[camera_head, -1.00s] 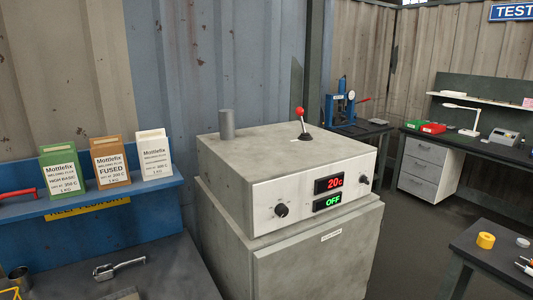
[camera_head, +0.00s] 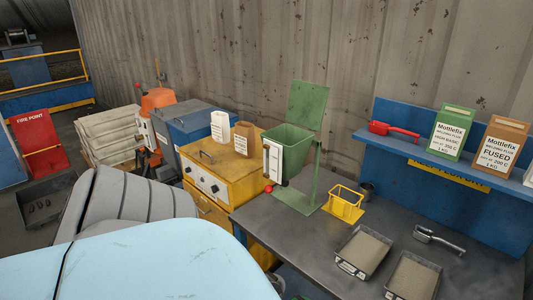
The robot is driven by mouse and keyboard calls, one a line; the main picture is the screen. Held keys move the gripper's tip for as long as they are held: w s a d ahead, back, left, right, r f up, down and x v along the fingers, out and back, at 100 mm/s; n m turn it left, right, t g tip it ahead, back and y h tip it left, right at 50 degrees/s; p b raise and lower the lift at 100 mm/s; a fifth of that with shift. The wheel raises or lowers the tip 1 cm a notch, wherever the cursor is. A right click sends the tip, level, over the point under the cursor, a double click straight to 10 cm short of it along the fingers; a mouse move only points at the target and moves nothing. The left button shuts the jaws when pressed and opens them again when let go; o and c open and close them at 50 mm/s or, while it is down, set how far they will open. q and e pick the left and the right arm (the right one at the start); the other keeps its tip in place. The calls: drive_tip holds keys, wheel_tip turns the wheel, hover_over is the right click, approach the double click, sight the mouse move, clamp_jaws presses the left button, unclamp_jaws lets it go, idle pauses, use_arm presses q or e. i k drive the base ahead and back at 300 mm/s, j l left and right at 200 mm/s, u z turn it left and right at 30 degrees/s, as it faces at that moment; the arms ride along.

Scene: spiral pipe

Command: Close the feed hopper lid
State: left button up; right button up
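The green feed hopper (camera_head: 290,139) stands on a green stand at the left end of the dark workbench (camera_head: 300,240). Its lid (camera_head: 308,104) is a flat green panel standing upright above the hopper's back rim, so the hopper is open at the top. A white panel is on the hopper's front, and a small red knob (camera_head: 268,189) shows below it. Large grey and light blue parts, which look like my own arm, fill the lower left. Neither gripper shows in the view.
Trays of grey powder (camera_head: 362,253) and a metal scoop (camera_head: 438,240) lie on the bench. A yellow cabinet (camera_head: 232,172) with white and brown packets is at left. A blue shelf (camera_head: 420,154) holds packets.

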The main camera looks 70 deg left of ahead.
sight(306, 104)
drive_tip(key=u, duration=1.7)
drive_tip(key=i+u, duration=0.1)
drive_tip(key=u, duration=0.2)
